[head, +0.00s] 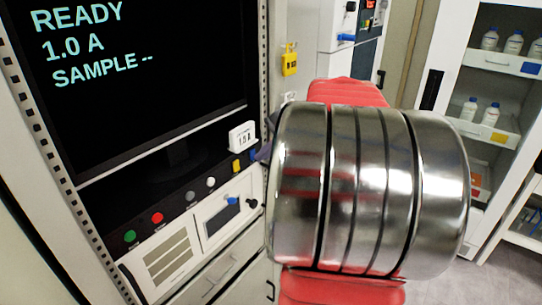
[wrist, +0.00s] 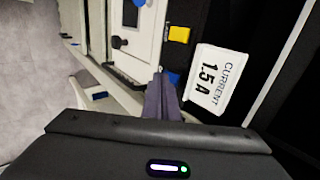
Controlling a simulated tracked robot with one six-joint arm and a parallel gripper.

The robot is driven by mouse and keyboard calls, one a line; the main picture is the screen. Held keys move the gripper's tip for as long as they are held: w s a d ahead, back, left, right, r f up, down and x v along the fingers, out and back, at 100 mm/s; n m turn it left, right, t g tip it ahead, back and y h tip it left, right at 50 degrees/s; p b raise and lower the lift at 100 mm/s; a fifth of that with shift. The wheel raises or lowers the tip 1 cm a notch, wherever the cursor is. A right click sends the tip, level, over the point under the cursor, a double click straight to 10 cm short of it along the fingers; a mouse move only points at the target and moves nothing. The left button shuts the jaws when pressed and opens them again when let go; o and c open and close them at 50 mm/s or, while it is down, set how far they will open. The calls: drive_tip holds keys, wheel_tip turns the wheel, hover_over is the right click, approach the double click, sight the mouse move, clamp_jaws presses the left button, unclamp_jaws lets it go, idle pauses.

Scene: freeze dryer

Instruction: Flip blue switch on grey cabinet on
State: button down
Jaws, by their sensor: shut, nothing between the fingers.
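The grey cabinet (head: 25,85) fills the left of the head view, with a row of controls under its screen. A small blue switch (head: 252,155) sits at the right end of that row, below a white current label (head: 242,136). In the wrist view the blue switch (wrist: 173,77) is partly hidden by my fingers, between them and the label (wrist: 217,78). My gripper (wrist: 160,75) is shut and empty, its tips right beside the switch; I cannot tell whether they touch. In the head view my gripper (head: 263,152) is mostly hidden by my arm.
A yellow switch (head: 236,166) is left of the blue one, with grey, white, red and green buttons further left. The screen (head: 130,80) reads READY, 1.0 A, SAMPLE --. A panel with a blue knob (head: 232,201) is below. A bottle cabinet (head: 490,75) stands right.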

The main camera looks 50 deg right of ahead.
drive_tip(key=shift+w, duration=0.1)
drive_tip(key=shift+w, duration=0.15)
idle(0.3)
drive_tip(key=shift+r, duration=0.8)
